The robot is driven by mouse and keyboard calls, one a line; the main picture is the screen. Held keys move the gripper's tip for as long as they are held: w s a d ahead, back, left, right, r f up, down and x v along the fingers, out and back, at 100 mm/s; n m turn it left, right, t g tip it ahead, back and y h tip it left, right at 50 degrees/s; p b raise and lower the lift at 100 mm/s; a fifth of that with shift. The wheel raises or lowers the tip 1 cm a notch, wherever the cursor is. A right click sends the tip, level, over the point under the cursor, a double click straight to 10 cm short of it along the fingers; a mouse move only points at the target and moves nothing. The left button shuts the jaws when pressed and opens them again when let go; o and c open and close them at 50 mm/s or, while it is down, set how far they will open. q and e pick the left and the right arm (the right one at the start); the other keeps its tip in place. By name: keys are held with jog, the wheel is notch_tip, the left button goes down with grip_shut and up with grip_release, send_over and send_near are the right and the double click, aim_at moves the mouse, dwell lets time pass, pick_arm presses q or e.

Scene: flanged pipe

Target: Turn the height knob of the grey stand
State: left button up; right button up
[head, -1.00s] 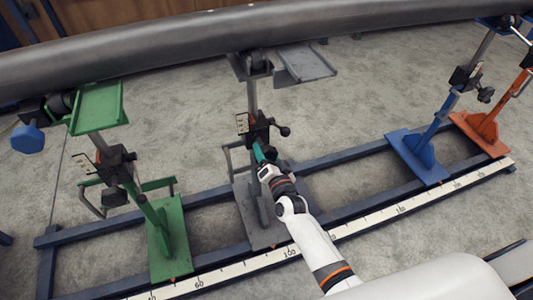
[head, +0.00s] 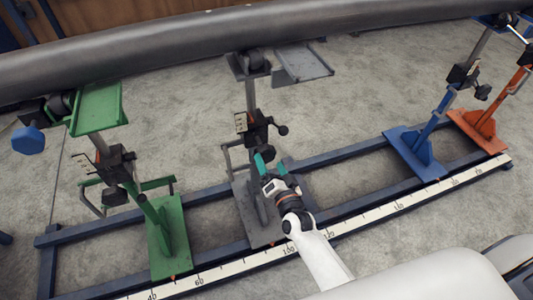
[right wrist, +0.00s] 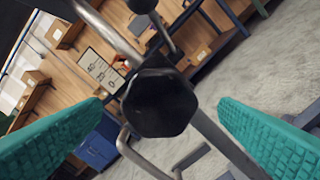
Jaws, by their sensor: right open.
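The grey stand (head: 251,98) rises from a grey base plate on the rail frame in the middle of the head view, with a black clamp block on its post. A black faceted knob (right wrist: 160,103) faces the camera in the right wrist view, between my open green fingers and touching neither. My right gripper (head: 270,163) is open and empty in front of the stand, just below the clamp block. The faceted knob cannot be made out clearly in the head view. A small black ball-ended handle (head: 283,130) sticks out right of the block. My left gripper is not in view.
A long grey pipe (head: 180,48) crosses above the stands. A green stand (head: 168,240) is on the left; blue (head: 415,155) and orange (head: 480,130) stands are on the right. A white scale strip (head: 345,228) runs along the front rail. The floor between stands is clear.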

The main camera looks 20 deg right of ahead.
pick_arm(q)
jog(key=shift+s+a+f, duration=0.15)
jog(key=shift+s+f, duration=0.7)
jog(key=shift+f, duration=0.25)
pick_arm(e)
jog(key=s, duration=0.6)
jog(key=shift+s, duration=0.35)
jog(key=shift+d, duration=0.1)
